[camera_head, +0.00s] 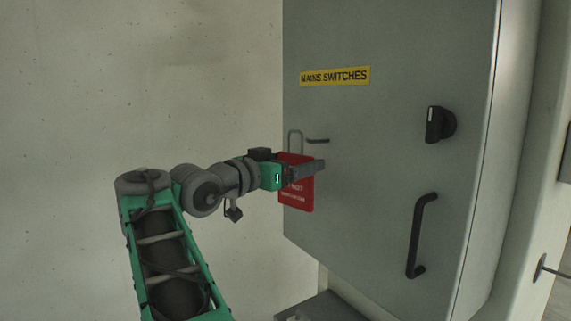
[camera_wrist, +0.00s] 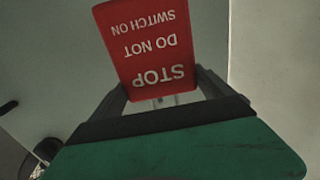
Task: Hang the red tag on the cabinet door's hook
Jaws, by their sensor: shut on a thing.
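The red tag (camera_head: 296,196) with white lettering hangs in my gripper (camera_head: 308,170) in front of the cabinet door (camera_head: 375,140). A grey wire loop (camera_head: 291,141) stands up above the tag. The short dark hook (camera_head: 317,141) is on the door, just right of the loop in the head view. I cannot tell whether loop and hook touch; they look apart. In the wrist view the tag (camera_wrist: 142,42) reads "STOP DO NOT SWITCH ON" upside down, between the fingers of my gripper (camera_wrist: 162,88). The hook is not clearly visible there.
A yellow "MAINS SWITCHES" label (camera_head: 334,76) is above the hook. A black rotary switch (camera_head: 439,124) and a black door handle (camera_head: 421,236) stick out on the right. A grey ledge (camera_head: 320,308) is below the cabinet. The wall on the left is bare.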

